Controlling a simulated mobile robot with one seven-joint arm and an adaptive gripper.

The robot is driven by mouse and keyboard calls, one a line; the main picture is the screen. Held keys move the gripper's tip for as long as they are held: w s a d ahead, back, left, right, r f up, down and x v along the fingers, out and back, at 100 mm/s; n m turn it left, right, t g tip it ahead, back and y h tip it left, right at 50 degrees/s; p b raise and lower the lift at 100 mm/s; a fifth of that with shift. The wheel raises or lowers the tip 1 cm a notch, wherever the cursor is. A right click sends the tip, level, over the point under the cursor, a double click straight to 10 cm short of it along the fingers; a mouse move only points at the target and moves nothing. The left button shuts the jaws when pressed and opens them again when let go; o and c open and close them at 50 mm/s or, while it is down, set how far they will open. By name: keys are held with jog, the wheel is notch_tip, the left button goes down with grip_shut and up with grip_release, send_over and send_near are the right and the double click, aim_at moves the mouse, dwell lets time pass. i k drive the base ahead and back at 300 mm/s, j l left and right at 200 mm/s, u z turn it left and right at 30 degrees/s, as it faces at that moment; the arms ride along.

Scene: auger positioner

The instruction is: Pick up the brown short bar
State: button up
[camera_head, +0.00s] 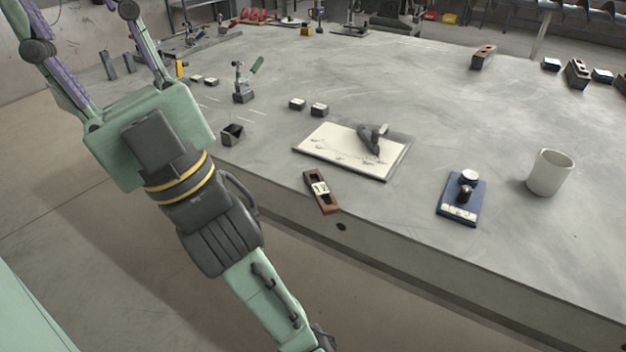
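A brown short bar (321,191) lies on the grey table near its front edge, left of the picture's middle at the bottom. My gripper is not visible.
A white board (330,155) with a dark tool (371,139) lies behind the bar. A blue device (462,198) and a white cup (550,172) stand to the right. A small dark open box (232,134) and small blocks (319,110) are further left. The right middle of the table (490,115) is clear.

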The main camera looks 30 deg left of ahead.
aim_at(320, 190)
jog(key=j+z, duration=0.85)
jog(key=k+j, duration=0.1)
jog(key=j, duration=0.3)
jog(key=k+j+z, duration=0.1)
jog(key=j, duration=0.3)
jog(key=k+j+z, duration=0.1)
jog(key=j, duration=0.25)
jog(key=k+j, duration=0.2)
jog(key=j, duration=0.2)
